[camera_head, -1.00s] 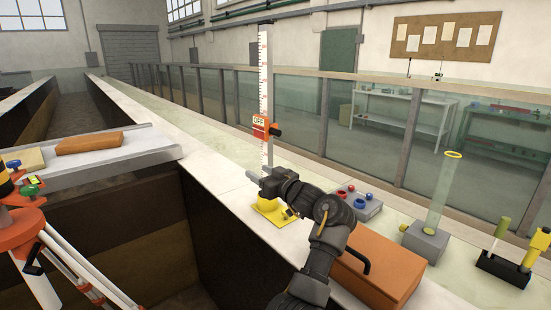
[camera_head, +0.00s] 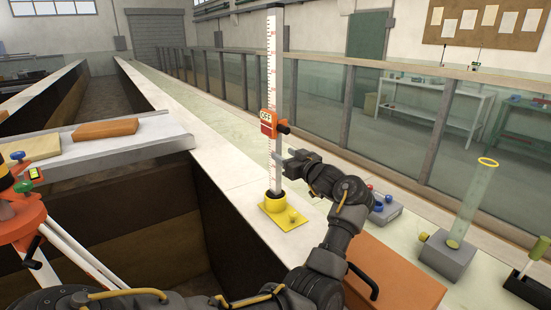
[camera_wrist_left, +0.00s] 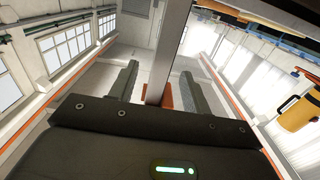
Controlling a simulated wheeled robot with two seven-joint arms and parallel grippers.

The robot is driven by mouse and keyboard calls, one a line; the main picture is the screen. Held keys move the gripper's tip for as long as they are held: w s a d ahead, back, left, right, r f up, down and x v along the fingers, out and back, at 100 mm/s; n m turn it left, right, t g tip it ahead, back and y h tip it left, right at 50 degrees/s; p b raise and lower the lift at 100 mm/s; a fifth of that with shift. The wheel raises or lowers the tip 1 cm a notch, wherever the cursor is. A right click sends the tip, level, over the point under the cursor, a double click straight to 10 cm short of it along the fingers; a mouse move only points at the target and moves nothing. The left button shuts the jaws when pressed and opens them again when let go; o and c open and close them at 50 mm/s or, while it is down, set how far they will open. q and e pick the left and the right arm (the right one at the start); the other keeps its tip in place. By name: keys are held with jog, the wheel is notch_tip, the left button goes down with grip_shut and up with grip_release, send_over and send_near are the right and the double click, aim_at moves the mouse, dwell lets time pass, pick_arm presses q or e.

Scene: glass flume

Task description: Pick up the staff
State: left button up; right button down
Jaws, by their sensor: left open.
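The staff (camera_head: 272,90) is a tall white bar with red graduations. My left gripper (camera_head: 288,163) is at the staff's right side, below the slider and above the base. In the left wrist view the fingers of this gripper (camera_wrist_left: 160,72) are apart, with the grey staff (camera_wrist_left: 167,50) showing between them; I see no contact. My right gripper is not in view.
An orange box (camera_head: 395,285) and a grey block with a clear tube (camera_head: 446,255) stand on the ledge to the right. A grey box with knobs (camera_head: 384,212) is behind my forearm. A tray with a brick (camera_head: 105,129) spans the channel at left. An orange tripod (camera_head: 22,230) stands front left.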

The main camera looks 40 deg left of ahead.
aim_at(279, 152)
pick_arm(q)
jog(key=shift+a, duration=0.25)
jog(key=shift+a+r+p, duration=0.2)
jog(key=shift+a+p, duration=0.05)
jog(key=shift+p, duration=0.05)
jog(key=p+x, duration=0.2)
jog(key=x, duration=0.2)
jog(key=shift+w+a+f, duration=0.1)
jog(key=shift+a+f, duration=0.1)
jog(key=shift+a, duration=0.2)
jog(key=shift+d, duration=0.15)
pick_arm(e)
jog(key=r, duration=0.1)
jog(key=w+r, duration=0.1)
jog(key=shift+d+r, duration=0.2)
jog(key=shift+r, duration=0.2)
pick_arm(q)
jog(key=shift+c, duration=0.7)
jog(key=c, duration=0.5)
grip_shut()
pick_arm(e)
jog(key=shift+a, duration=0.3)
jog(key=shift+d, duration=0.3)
